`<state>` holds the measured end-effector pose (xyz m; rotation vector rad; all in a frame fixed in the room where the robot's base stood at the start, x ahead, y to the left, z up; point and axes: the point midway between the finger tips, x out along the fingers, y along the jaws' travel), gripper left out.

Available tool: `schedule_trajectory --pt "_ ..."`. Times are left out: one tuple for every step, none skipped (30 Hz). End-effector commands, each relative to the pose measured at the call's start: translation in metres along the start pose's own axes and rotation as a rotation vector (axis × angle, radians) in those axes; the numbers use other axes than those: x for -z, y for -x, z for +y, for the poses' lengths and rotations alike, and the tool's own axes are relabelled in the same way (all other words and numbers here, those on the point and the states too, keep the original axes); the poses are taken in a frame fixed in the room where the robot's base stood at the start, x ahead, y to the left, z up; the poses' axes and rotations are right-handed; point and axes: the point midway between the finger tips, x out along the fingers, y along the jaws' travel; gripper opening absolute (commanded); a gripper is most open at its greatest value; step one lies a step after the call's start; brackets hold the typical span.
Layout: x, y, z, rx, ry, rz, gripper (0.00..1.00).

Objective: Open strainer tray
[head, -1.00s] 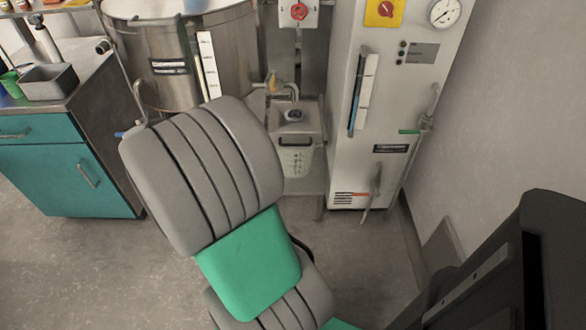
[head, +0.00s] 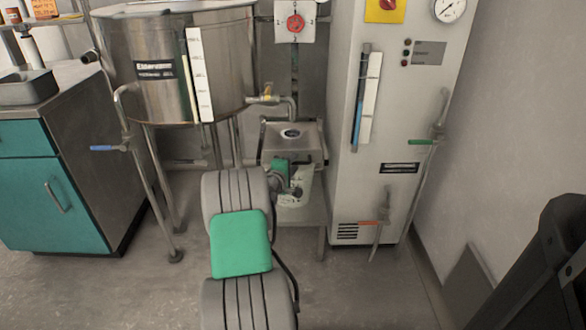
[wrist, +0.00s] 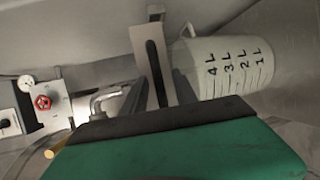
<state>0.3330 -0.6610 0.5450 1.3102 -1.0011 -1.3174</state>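The strainer tray appears to be the grey metal unit (head: 290,134) below the tank's tap. Its slotted front (wrist: 155,68) shows in the wrist view, with a long dark slot. A translucent jug (wrist: 232,68) marked in litres sits just beneath it; in the head view the jug (head: 302,190) is partly hidden by my gripper. My gripper (head: 296,188) is at the front of the tray and jug. Its green and black body covers the bottom of the wrist view.
A steel tank (head: 150,65) on legs stands at left, with a blue-handled valve (head: 105,148). A tall grey cabinet (head: 385,110) with a green-handled pipe (head: 425,141) stands close at right. A teal cupboard (head: 40,190) is far left. The floor in front is open.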

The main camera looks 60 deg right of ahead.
Motion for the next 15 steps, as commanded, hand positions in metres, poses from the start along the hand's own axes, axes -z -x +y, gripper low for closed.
schedule_trajectory --pt "-0.0002 -0.0026 -0.0006 0.0 -0.001 -0.001 0.34" --pt "-0.0001 -0.0031 -0.0001 0.0 -0.001 0.0 0.34" --pt "0.0 -0.0033 0.0004 0.0 -0.001 0.0 0.34" --pt "0.0001 -0.0032 0.0007 0.0 -0.001 0.0 0.34" --pt "0.0001 -0.0031 0.0008 0.0 -0.001 0.0 0.34" --pt "0.0001 -0.003 0.0008 0.0 -0.001 0.0 0.34" --pt "0.0002 -0.0029 0.0007 0.001 -0.001 0.0 0.34" --pt "0.0002 -0.0029 0.0007 0.001 -0.001 0.0 0.33" --pt "0.0002 -0.0028 0.0007 0.001 -0.001 0.0 0.3" --pt "0.0002 -0.0027 0.0007 0.001 -0.001 0.0 0.27" --pt "0.0002 -0.0027 0.0007 0.001 -0.001 0.001 0.25" --pt "0.0003 -0.0027 0.0006 0.001 -0.001 0.001 0.22" --pt "0.0003 -0.0027 0.0006 0.001 -0.001 0.001 0.19" --pt "0.0003 -0.0026 0.0006 0.001 -0.001 0.001 0.17" --pt "0.0003 -0.0026 0.0006 0.001 -0.001 0.001 0.14"
